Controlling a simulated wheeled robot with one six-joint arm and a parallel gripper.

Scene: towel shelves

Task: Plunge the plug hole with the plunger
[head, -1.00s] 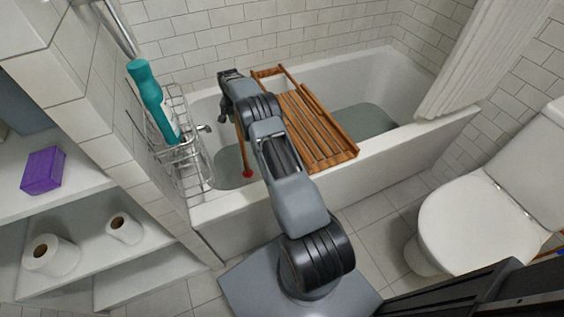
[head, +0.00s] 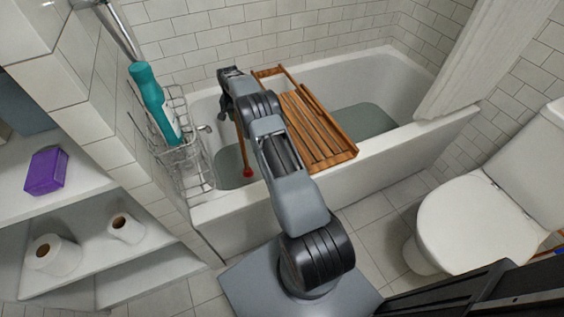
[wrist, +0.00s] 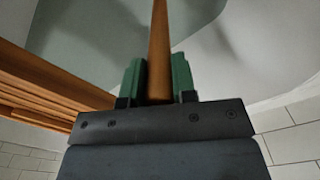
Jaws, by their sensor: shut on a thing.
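The plunger (head: 241,148) has a thin wooden handle and a small red end (head: 248,173). It hangs down over the near left end of the white bathtub (head: 402,157), tilted slightly in the head view. My gripper (head: 226,104) is over the tub's left part, partly hidden by my arm. In the wrist view its green fingers (wrist: 158,80) are shut on the wooden handle (wrist: 159,45). The red end shows against the greenish water (head: 231,160); whether it touches the water or the tub floor I cannot tell. I cannot make out the plug hole.
A wooden bath rack (head: 311,128) lies across the tub right of my gripper. A wire caddy (head: 188,170) with a teal bottle (head: 150,97) hangs at the left, near the tap (head: 205,128). Shelves stand at the left, a toilet (head: 481,222) at the right.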

